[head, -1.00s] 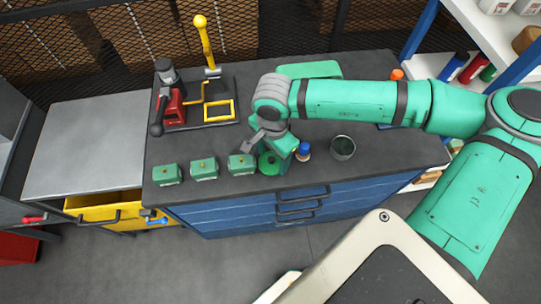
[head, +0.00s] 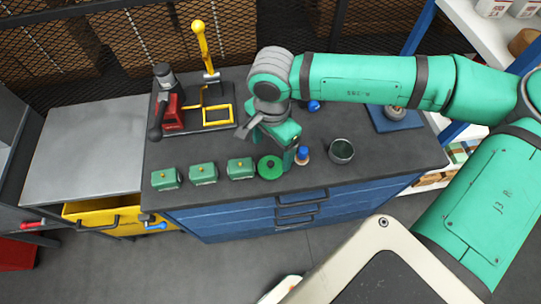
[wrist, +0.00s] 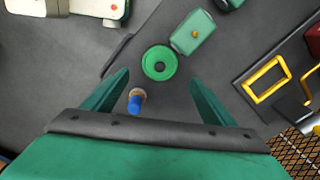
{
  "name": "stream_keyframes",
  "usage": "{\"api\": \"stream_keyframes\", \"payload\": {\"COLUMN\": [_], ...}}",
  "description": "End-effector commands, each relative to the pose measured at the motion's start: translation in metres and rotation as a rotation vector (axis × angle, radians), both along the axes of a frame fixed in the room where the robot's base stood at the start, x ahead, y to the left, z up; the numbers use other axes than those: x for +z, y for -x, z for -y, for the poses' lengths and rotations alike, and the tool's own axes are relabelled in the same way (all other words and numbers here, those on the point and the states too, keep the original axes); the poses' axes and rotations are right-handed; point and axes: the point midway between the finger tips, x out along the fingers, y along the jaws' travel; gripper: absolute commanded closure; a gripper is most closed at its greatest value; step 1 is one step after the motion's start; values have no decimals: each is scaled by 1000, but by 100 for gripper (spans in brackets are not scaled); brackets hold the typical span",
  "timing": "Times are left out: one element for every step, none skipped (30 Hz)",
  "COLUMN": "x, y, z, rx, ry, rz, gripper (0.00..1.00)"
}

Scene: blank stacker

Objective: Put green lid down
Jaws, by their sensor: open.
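The green lid (head: 270,167) is a round disc with a raised centre knob. It lies on the dark worktop (head: 225,217), to the right of the green boxes, near the front edge. In the wrist view the lid (wrist: 160,63) shows ahead of and between the two fingers, clear of both. My gripper (wrist: 158,80) is open and empty.
Several green boxes (head: 203,174) with yellow knobs stand in a row left of the lid. A yellow-handled press (head: 205,50) stands behind. A yellow drawer (head: 95,208) is open at left.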

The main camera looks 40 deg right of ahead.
Motion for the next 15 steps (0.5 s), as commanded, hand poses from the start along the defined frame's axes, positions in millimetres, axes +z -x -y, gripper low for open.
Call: {"api": "stream_keyframes", "payload": {"x": [11,16,23,27,31,36,39,42,45,47,49,50,51,51,52], "y": [0,0,0,0,0,0,0,0,0,0,0,0,0,0,0], "z": [1,1,1,1,1,1,1,1,1,1,1,0,0,0,0], "rx": [-1,-1,0,0,-1,-1,-2,-2,-2,-2,-1,-1,0,0,1], "ry": [3,4,3,2,3,2,2,2,1,0,0,0,0,0,0], "rz": [1,1,1,0,1,1,1,1,1,1,0,0,0,-1,-1], "gripper": [22,22,22,22,22,22,22,22,22,22,22,22,22,22,22]}}
